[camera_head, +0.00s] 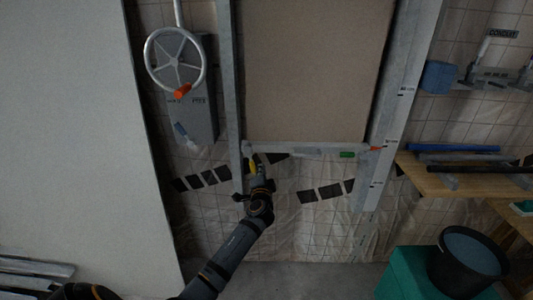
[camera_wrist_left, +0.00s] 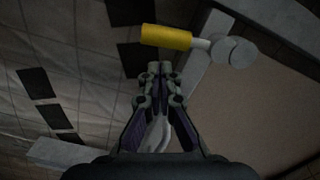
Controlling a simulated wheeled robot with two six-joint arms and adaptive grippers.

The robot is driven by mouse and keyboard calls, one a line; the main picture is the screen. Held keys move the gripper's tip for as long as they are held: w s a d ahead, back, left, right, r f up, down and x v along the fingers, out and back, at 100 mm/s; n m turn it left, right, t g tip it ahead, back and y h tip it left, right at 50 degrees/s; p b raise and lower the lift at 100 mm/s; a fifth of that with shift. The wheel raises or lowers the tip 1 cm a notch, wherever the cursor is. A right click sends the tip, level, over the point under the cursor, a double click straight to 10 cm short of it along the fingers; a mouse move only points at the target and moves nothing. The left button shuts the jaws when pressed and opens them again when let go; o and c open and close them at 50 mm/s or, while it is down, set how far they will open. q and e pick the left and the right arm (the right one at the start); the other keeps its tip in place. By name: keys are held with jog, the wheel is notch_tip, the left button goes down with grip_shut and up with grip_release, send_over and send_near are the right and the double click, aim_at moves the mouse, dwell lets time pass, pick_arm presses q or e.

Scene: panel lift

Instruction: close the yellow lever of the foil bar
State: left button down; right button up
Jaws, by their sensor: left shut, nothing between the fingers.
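The yellow lever (camera_wrist_left: 167,37) shows in the left wrist view as a yellow grip on a short metal rod that joins a round grey pivot (camera_wrist_left: 233,52). In the head view the yellow lever (camera_head: 252,166) is small and partly hidden by my left gripper (camera_head: 256,177). The foil bar (camera_head: 310,150) runs level along the lower edge of the brown panel. In the wrist view my left gripper (camera_wrist_left: 160,68) is shut and empty, its fingertips just below the yellow grip in the picture. I cannot tell whether they touch it. My right gripper is not in view.
Grey upright rails (camera_head: 400,100) flank the brown panel (camera_head: 318,70). A handwheel (camera_head: 175,60) with an orange knob is at the left. A wooden bench (camera_head: 450,176) and a black bucket (camera_head: 468,262) on a green box stand at the right.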

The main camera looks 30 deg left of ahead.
pick_arm(q)
jog(key=shift+s+a+f+m, duration=0.15)
jog(key=shift+a+f+m, duration=0.15)
jog(key=shift+m, duration=0.35)
jog(key=shift+s+a+f+m, duration=0.15)
jog(key=shift+a+m, duration=0.1)
jog(key=shift+m, duration=0.4)
